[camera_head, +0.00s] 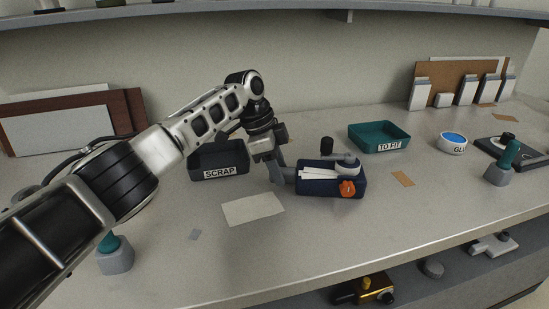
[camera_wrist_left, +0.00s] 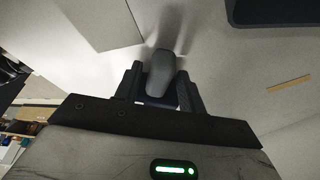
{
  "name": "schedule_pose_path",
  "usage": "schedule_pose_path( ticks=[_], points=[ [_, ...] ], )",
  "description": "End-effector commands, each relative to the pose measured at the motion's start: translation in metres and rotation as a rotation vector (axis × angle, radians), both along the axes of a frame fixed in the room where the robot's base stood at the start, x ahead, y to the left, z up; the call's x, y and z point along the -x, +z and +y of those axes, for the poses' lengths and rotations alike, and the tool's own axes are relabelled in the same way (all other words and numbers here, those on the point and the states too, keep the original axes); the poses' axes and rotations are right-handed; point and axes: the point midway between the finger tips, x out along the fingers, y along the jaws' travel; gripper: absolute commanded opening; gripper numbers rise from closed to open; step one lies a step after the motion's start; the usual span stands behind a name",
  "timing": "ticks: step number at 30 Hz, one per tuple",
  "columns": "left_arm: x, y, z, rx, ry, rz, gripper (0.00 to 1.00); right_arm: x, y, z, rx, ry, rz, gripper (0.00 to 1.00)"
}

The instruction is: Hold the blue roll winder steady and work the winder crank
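The blue roll winder (camera_head: 331,185) lies on the worktop, right of my left gripper. It has a white roll or strip on top, an orange knob (camera_head: 347,188) on its front side and a grey crank with a dark upright knob (camera_head: 326,146). A grey grip (camera_head: 288,174) sticks out at its left end. My left gripper (camera_head: 277,170) is at this grip. In the left wrist view, the grey grip (camera_wrist_left: 160,75) lies between the two dark fingers, which appear closed against its sides. My right gripper is not in view.
A dark SCRAP tray (camera_head: 218,160) stands behind my left gripper, and a green TO FIT tray (camera_head: 380,138) behind the winder. A pale sheet (camera_head: 252,208) lies in front. A GLUE pot (camera_head: 453,143) and a green-handled stamp (camera_head: 503,164) stand at right. The front middle is clear.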

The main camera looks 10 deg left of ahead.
Motion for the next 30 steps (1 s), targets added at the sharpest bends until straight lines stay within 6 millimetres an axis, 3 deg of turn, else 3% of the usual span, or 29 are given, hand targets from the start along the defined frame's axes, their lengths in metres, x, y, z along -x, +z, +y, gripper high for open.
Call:
schedule_pose_path(
  ticks=[2, 4, 7, 8, 10, 30],
  points=[
    [-0.0001, -0.0010, -0.0006, 0.000, -0.001, 0.000, 0.34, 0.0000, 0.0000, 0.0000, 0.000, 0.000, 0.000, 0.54],
    [-0.0001, -0.0007, -0.0005, 0.000, -0.001, -0.001, 0.15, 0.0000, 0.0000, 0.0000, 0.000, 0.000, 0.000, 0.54],
    [-0.0001, -0.0005, -0.0003, 0.000, 0.000, -0.001, 0.14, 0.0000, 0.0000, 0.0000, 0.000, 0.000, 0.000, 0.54],
    [-0.0004, 0.0009, -0.0009, 0.003, 0.000, -0.002, 0.20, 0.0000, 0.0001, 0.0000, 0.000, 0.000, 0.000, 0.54],
    [-0.0005, 0.0011, -0.0009, 0.003, 0.000, -0.002, 0.00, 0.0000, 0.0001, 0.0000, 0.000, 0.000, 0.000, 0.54],
    [0.0000, -0.0028, -0.0001, -0.002, 0.000, 0.000, 0.00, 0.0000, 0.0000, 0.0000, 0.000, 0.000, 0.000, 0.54]
  ],
)
